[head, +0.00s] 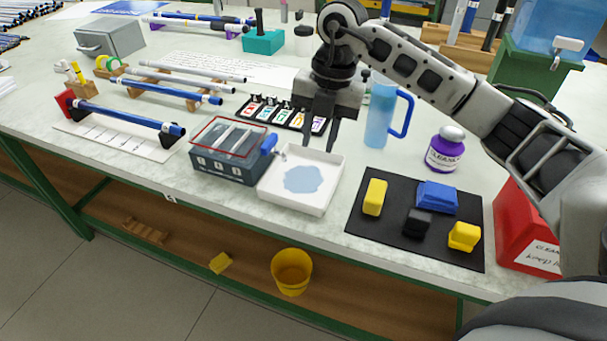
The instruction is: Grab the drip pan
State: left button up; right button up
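The drip pan (292,203) is a shallow white square pan with a light blue puddle (303,179) in it. It sits near the front edge of the bench, beside the dark grey box with a blue tap. My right gripper (320,144) comes in from the upper right and points down above the pan's back edge. Its two dark fingers are apart with nothing seen between them. I cannot tell whether the fingertips touch the pan. My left gripper is not in view.
The dark box (228,170) with its blue tap (268,144) stands close left of the pan. A blue pitcher (380,115) stands behind right. A black mat (390,232) with sponges lies to the right. Labelled cards (285,114) lie behind. A yellow bucket (291,272) is below.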

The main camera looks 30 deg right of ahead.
aim_at(307, 183)
jog(key=d+r+m+h, duration=0.1)
jog(key=d+r+h, duration=0.1)
jog(key=d, duration=0.2)
jog(key=shift+m, duration=0.3)
jog(key=f, duration=0.9)
jog(key=shift+w+d+f+p, duration=0.15)
jog(key=shift+d+p, duration=0.05)
jog(key=shift+p, duration=0.15)
jog(key=shift+f+p, duration=0.5)
jog(key=shift+f, duration=2.65)
jog(key=shift+c, duration=0.3)
jog(key=shift+r, duration=0.1)
grip_shut()
